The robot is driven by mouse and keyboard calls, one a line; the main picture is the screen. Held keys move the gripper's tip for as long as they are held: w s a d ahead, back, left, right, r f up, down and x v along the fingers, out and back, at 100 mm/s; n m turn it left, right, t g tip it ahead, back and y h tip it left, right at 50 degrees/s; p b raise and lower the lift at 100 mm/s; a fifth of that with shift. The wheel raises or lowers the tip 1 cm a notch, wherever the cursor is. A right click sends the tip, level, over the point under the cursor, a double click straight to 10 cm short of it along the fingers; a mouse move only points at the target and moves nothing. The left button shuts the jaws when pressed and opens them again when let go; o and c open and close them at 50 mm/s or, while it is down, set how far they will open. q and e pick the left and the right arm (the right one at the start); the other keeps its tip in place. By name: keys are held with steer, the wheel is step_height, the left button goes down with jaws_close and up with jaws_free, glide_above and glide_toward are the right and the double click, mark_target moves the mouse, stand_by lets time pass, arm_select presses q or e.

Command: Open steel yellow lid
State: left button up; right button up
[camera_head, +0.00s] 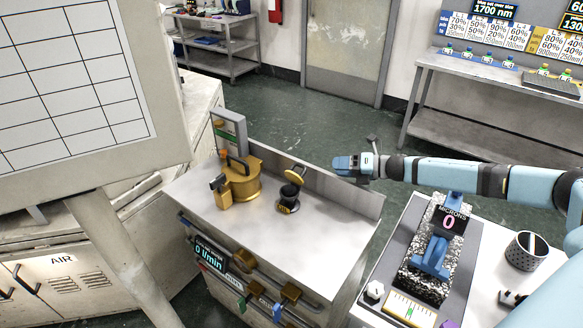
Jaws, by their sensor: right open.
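A small black pot (289,192) stands on the steel bench top, with a brass-yellow foot. A yellow round lid (296,174) sits tilted above its mouth; I cannot tell how it is joined. My left gripper is out of view.
The steel bench (250,228) has a raised back edge and free room in front of the vessels. Valves and knobs (243,260) line its front. A white panel (75,75) blocks the upper left. A white table with a micron gauge (450,218) stands at right.

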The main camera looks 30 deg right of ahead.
mark_target(298, 165)
steer(key=p+x, duration=0.1)
steer(key=x, duration=1.2)
steer(key=shift+a, duration=0.25)
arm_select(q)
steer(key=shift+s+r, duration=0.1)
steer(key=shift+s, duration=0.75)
